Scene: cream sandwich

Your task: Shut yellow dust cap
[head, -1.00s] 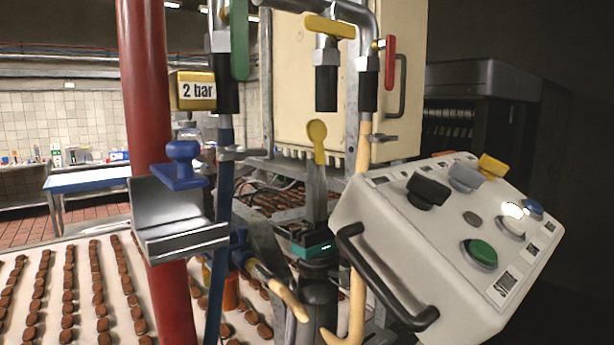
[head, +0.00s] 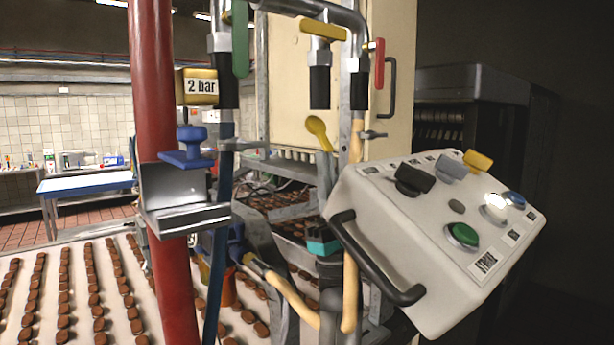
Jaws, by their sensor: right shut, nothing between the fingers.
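A yellow spoon-shaped piece (head: 317,127), with a round head and a narrow stem, looks like the yellow dust cap. It stands below the black end of the middle pipe (head: 320,87), apart from it, its head leaning left. My right gripper (head: 326,160) comes up from below, a slim grey form above a teal band. It is shut and empty, its tip at the lower end of the yellow stem. I cannot tell whether they touch. The cap's mount is not clear. My left gripper is not in view.
A grey control box (head: 420,235) with knobs and a black handle stands close on the right. A red post (head: 155,90) and a metal holder (head: 180,200) are on the left. Hoses (head: 352,270) hang around my gripper. Rows of brown sweets lie on the belt (head: 75,320).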

